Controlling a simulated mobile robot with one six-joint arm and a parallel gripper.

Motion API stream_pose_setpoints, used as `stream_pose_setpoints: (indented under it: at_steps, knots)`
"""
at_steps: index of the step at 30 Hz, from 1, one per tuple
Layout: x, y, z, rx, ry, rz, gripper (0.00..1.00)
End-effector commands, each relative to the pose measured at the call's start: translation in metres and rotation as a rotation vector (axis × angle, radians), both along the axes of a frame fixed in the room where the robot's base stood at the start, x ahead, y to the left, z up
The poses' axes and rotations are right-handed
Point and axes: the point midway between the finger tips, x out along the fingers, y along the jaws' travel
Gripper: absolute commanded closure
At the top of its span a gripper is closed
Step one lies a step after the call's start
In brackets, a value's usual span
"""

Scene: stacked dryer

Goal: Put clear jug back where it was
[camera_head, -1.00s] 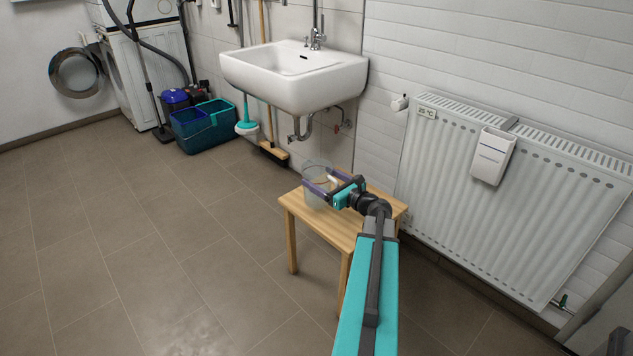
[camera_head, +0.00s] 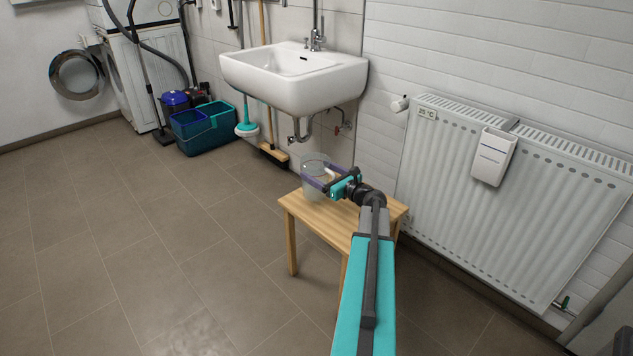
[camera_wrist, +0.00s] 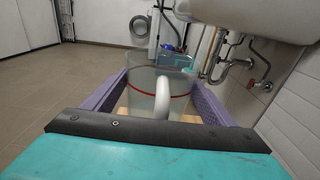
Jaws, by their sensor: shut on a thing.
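The clear jug (camera_head: 314,180) is transparent, with a red line around it and a pale handle that faces me in the wrist view (camera_wrist: 146,97). My gripper (camera_head: 318,178) is shut on the jug, with one purple finger on each side of it. The jug is upright over the left back part of the small wooden table (camera_head: 328,220). I cannot tell whether its base touches the tabletop or hangs just above it. My gripper hides part of the jug's right side in the head view.
A white sink (camera_head: 295,78) hangs on the wall behind the table, with its drain pipe below. A white radiator (camera_head: 500,190) stands close on the right. A broom (camera_head: 272,152) and a teal bucket (camera_head: 205,128) are farther back. The floor to the left is clear.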

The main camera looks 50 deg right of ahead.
Motion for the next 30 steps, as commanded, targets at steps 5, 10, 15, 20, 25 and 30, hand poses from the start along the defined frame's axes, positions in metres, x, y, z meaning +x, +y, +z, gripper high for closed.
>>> stream_pose_setpoints:
  at_steps: [5, 10, 15, 20, 25, 30]
  knots:
    - [0.006, -0.005, -0.011, 0.001, -0.001, 0.000, 0.70]
    - [0.005, -0.005, -0.031, 0.002, -0.001, 0.000, 0.70]
    - [0.005, -0.005, -0.035, 0.000, -0.002, 0.000, 0.70]
    - [0.005, -0.005, -0.035, 0.000, -0.002, 0.000, 0.70]
    - [0.005, -0.005, -0.037, 0.000, -0.002, 0.000, 0.70]
    - [0.005, -0.005, -0.038, 0.000, 0.000, -0.001, 0.05]
